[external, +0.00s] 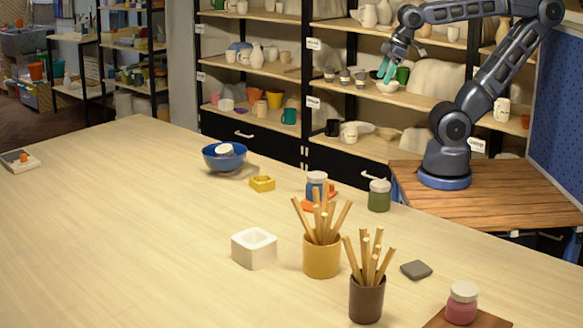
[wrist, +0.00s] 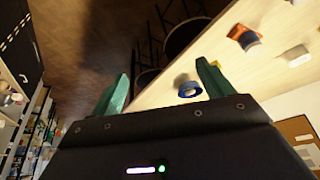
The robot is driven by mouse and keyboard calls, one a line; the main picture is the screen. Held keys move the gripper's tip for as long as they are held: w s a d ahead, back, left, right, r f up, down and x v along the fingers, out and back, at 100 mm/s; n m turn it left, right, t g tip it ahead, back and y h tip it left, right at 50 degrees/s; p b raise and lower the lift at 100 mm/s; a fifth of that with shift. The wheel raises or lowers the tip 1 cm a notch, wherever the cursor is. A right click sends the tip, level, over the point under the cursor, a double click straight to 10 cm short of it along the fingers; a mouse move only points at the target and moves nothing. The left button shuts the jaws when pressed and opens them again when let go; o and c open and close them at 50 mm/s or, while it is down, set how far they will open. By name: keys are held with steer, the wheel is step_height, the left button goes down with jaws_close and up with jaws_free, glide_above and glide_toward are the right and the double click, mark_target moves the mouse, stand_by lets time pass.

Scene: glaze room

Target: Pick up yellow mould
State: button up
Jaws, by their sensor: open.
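The yellow mould (external: 262,183) is a small square block with a hollow top. It sits on the pale table just right of the blue bowl (external: 224,157), apart from it. My gripper (external: 386,69) is raised high in front of the shelves, far above and to the right of the mould. Its teal fingers are apart with nothing between them; they also show in the wrist view (wrist: 163,86).
A blue-labelled jar (external: 316,186) and a green jar (external: 379,195) stand right of the mould. A white mould (external: 254,248) and two pots of sticks, one ochre (external: 321,258) and one brown (external: 367,299), stand nearer. The table's left part is mostly clear.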

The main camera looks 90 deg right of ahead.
steer(key=shift+w, duration=0.1)
stand_by(0.3)
steer(key=w+a+n+g, duration=0.1)
steer(key=w+a+n, duration=0.25)
steer(key=w, duration=0.35)
steer(key=w+a+f+n+h, duration=0.1)
steer(key=w+a+n, duration=0.1)
steer(key=w+n, duration=0.45)
steer(key=w+a+n+g, duration=0.1)
steer(key=w+a+n, duration=0.15)
steer(key=w, duration=0.65)
steer(key=w+a+f+n+h, duration=0.1)
steer(key=w+a+f+n, duration=0.5)
steer(key=w+a, duration=0.25)
steer(key=n+h, duration=0.1)
steer(key=n, duration=0.5)
glide_toward(263, 177)
steer(key=shift+g, duration=0.4)
steer(key=a, duration=0.1)
steer(key=w+a+f, duration=0.1)
steer(key=a+f, duration=0.1)
steer(key=shift+w+f, duration=0.25)
steer(key=shift+d+x, duration=0.1)
steer(key=shift+x, duration=1.35)
steer(key=shift+d+x, duration=0.15)
steer(key=shift+x, duration=1.3)
steer(key=shift+s, duration=0.1)
steer(key=shift+r, duration=0.1)
